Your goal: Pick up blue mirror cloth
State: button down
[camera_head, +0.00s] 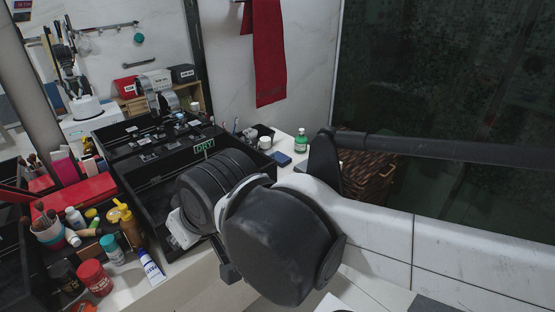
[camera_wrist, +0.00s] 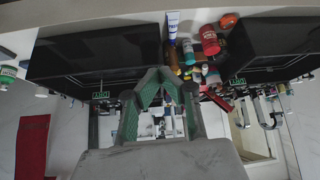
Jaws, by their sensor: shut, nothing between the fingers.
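A small flat blue item (camera_head: 283,158), which looks like the folded blue mirror cloth, lies on the white counter between the black sink and a green bottle. I cannot make it out in the wrist view. My gripper (camera_wrist: 158,74) shows in the wrist view with its green-padded fingers brought together at the tips, with nothing held. In the head view my dark arm links fill the middle and hide the fingers. The blue item lies behind my arm in that view, apart from it.
The green bottle (camera_head: 301,142) and a small white jar (camera_head: 265,143) stand near the blue item. Black sinks (camera_head: 150,188) lie to the left. Several bottles, a red jar (camera_head: 94,277) and a white tube (camera_head: 151,267) crowd the front left. A red towel (camera_head: 268,55) hangs behind.

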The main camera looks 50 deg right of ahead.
dwell(0.3)
jog(key=shift+c, duration=0.4)
grip_release()
